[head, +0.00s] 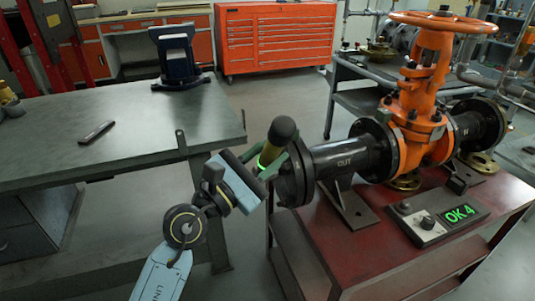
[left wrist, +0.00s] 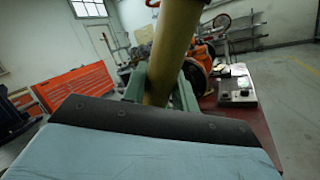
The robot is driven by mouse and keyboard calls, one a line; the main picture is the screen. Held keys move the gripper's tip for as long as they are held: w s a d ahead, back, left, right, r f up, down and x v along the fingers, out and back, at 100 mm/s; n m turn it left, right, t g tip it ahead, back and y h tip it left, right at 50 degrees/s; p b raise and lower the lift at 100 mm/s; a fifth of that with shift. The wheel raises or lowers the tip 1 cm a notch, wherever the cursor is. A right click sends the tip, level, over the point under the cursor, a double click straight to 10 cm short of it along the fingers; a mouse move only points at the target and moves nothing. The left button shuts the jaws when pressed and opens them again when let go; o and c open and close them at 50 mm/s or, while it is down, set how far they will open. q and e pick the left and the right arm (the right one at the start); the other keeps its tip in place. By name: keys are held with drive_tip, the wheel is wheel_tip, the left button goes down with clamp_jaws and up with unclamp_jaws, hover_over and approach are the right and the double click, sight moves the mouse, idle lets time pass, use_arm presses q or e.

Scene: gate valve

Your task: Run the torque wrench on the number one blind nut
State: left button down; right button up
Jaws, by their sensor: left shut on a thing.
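The torque wrench (head: 271,152) has a yellow-green shaft and a dark rounded end. It stands tilted in my left gripper (head: 275,164), which is shut on it. In the left wrist view the yellow shaft (left wrist: 174,48) rises between the green fingers of my left gripper (left wrist: 160,90). The orange gate valve (head: 421,110) sits on the red cart, with a black pipe marked OUT (head: 345,160) on its left. The end flange (head: 292,181) of that pipe is just right of the wrench; I cannot tell if they touch. The wrench's lower end and the blind nuts cannot be made out.
A display box (head: 438,214) on the red cart (head: 370,248) reads OK 4 in green. A grey workbench (head: 130,130) on the left carries a dark flat bar (head: 96,132) and a vise (head: 176,58). Open floor lies between bench and cart.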

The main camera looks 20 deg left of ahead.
use_arm(q)
drive_tip(key=shift+r, duration=0.15)
drive_tip(key=shift+w+d, duration=0.1)
drive_tip(key=shift+w+d+p, duration=0.3)
drive_tip(key=shift+w+d, duration=0.15)
drive_tip(key=shift+d, duration=0.2)
drive_tip(key=shift+w+d+p, duration=0.25)
drive_tip(key=shift+w+d, duration=0.15)
drive_tip(key=shift+d, duration=0.2)
drive_tip(key=shift+w+d+r+p, duration=0.1)
drive_tip(key=shift+d+p, duration=0.15)
drive_tip(key=shift+p, duration=0.2)
idle(1.1)
idle(0.4)
drive_tip(key=shift+a, duration=0.1)
drive_tip(key=shift+s+a, duration=0.65)
drive_tip(key=shift+a, duration=0.3)
drive_tip(key=shift+s+a, duration=0.65)
drive_tip(key=shift+a, duration=0.25)
